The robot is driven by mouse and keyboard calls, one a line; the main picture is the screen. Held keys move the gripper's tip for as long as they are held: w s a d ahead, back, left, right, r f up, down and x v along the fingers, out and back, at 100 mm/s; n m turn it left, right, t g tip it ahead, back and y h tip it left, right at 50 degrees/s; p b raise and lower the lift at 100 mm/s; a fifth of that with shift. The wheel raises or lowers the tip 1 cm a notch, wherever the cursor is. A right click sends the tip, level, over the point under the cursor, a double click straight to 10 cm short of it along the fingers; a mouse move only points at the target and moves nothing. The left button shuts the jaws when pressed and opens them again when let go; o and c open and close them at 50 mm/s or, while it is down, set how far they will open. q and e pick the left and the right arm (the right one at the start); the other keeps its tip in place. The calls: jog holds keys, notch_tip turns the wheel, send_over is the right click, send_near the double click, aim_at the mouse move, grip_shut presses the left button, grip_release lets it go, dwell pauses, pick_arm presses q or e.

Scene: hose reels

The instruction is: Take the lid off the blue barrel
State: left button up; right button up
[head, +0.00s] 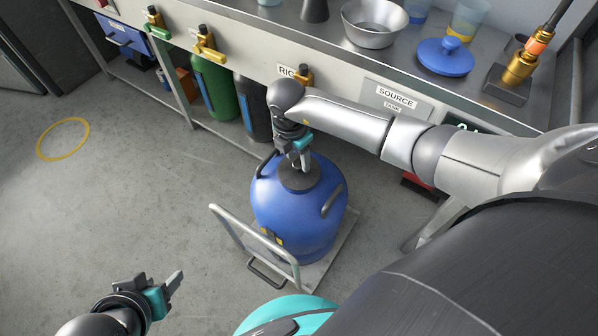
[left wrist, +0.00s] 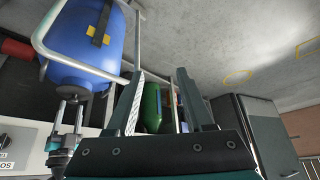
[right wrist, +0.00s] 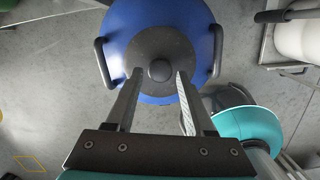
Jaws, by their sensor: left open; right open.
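The blue barrel (head: 290,215) stands upright on a low trolley, with dark handles at its sides. Its dark grey round lid (head: 302,181) sits on top and has a small knob (right wrist: 160,70) in the middle. My right gripper (head: 303,165) is over the lid, pointing down and open. In the right wrist view its fingers stand on either side of the knob, with gaps showing. My left gripper (head: 163,284) is open and empty, low at the left, away from the barrel. The left wrist view also shows the barrel (left wrist: 85,45), upside down.
The trolley (head: 335,245) has a raised pale handle on the barrel's left. A workbench (head: 330,55) behind holds a metal bowl (head: 373,22) and a blue knobbed disc (head: 445,57). A green cylinder (head: 214,88) stands below. The floor at left is clear around a yellow ring (head: 63,121).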

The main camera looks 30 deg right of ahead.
aim_at(290, 173)
notch_tip(290, 173, down, 2)
jog(key=shift+d+f+b, duration=0.15)
jog(key=shift+f+b, duration=0.05)
jog(key=shift+b, duration=0.45)
pick_arm(q)
jog(key=shift+w+d+f+t+h, duration=0.1)
jog(key=shift+w+d+t+h, duration=0.3)
jog(key=shift+w+d+t, duration=0.5)
jog(key=shift+w+d+f+t+h, duration=0.1)
jog(key=shift+w+d+t+h, duration=0.3)
jog(key=shift+w+d+t, duration=0.45)
pick_arm(e)
jog(key=shift+f, duration=0.2)
pick_arm(q)
jog(key=shift+s+d+g, duration=0.15)
jog(key=shift+g, duration=0.1)
pick_arm(e)
jog(key=shift+c, duration=0.3)
grip_shut()
